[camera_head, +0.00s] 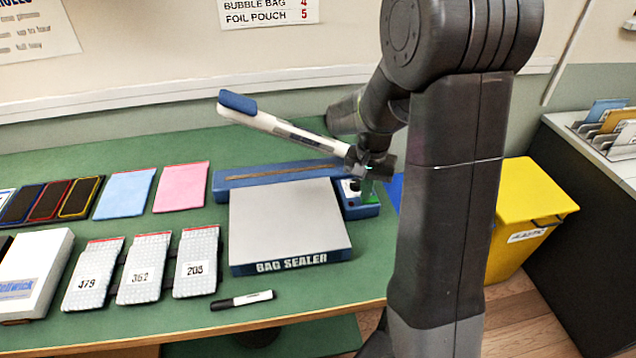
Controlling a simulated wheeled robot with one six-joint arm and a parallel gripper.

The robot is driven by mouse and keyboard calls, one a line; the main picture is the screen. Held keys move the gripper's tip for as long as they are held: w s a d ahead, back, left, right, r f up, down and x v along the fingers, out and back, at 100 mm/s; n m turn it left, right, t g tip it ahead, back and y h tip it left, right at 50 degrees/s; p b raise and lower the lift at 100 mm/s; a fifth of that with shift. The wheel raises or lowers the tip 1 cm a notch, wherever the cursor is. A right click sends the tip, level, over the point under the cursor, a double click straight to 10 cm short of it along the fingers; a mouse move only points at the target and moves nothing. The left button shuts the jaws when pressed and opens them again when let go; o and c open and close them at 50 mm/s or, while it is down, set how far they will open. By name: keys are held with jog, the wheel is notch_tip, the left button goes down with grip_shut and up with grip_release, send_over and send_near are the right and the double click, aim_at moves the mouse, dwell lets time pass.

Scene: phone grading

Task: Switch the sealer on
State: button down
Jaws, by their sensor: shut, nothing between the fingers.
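The bag sealer (290,222) stands on the green table, with a grey top plate and a blue front reading BAG SEALER. Its white sealing arm (290,130) with a blue end is raised and tilted up to the left. A blue control box (360,211) sits at its right rear, with a white face and a green part. My gripper (368,180) is shut and empty, right at the control box and partly covering it. I cannot tell whether it touches the box, and the switch's position is not clear.
Numbered bubble bags (143,268), a pink pouch (181,187), a light blue pouch (125,193) and a white box (34,275) lie left. A marker (242,300) lies in front of the sealer. A yellow bin (528,215) stands right, beyond my arm.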

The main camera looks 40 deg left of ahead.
jog(key=shift+f, duration=0.4)
jog(key=shift+r, duration=0.15)
jog(key=shift+r+p, duration=2.5)
jog(key=shift+r, duration=0.95)
jog(key=shift+f, duration=0.1)
